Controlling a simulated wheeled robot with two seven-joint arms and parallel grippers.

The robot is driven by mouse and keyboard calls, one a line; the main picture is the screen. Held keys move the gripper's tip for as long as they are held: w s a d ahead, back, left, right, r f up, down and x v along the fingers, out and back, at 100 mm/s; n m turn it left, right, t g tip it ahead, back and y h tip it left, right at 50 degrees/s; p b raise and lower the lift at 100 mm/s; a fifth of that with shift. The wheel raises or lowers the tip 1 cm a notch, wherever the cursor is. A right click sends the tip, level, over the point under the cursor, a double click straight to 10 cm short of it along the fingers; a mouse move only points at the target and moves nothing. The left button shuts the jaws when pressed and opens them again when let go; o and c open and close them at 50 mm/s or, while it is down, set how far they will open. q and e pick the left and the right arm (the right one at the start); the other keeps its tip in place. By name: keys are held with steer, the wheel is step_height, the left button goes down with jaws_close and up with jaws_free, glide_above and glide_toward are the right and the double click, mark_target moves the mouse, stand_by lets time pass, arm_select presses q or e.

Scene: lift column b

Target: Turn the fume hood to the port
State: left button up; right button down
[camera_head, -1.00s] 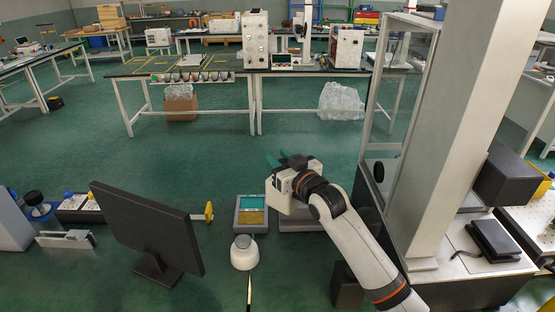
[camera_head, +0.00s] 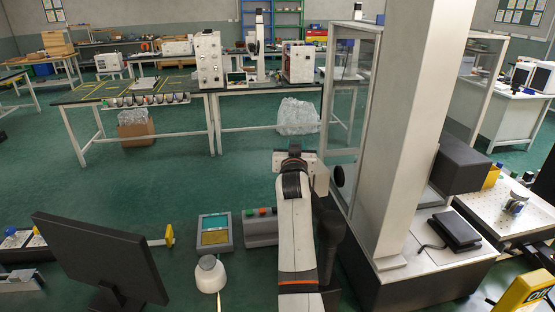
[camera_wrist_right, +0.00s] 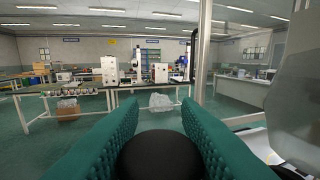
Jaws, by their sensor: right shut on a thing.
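A glass-sided enclosure (camera_head: 348,95), which may be the fume hood, stands right of centre beside a thick white column. A round black knob (camera_head: 339,176) shows near its lower left edge. I cannot pick out the port. My right gripper (camera_head: 294,152) is just left of the knob, pointing away, its fingertips hidden. In the right wrist view its green ribbed fingers (camera_wrist_right: 160,108) are shut on a dark rounded thing (camera_wrist_right: 160,157); I cannot tell whether it belongs to the hood. My left gripper is not in view.
A monitor (camera_head: 95,262), a white domed device (camera_head: 210,273), a panel box (camera_head: 214,233) and a grey button box (camera_head: 261,228) are in front. A black box (camera_head: 448,168) is right of the column (camera_head: 412,130). Green floor (camera_head: 200,180) is open towards the far bench (camera_head: 180,94).

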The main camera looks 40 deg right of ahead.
steer(key=shift+s+d+m+g+h+b, duration=0.35)
steer(key=shift+d+g+h+b, duration=0.1)
steer(key=shift+d, duration=0.3)
steer(key=shift+s+d+m+g+h+b, duration=0.25)
steer(key=shift+d+m+g+h+b, duration=0.15)
steer(key=shift+d, duration=0.3)
steer(key=shift+s+d+r, duration=0.15)
steer(key=shift+r, duration=0.05)
steer(key=c, duration=1.1)
jaws_free()
steer(key=shift+d, duration=0.15)
steer(key=shift+o, duration=0.2)
steer(key=shift+f, duration=0.1)
steer(key=shift+f, duration=0.1)
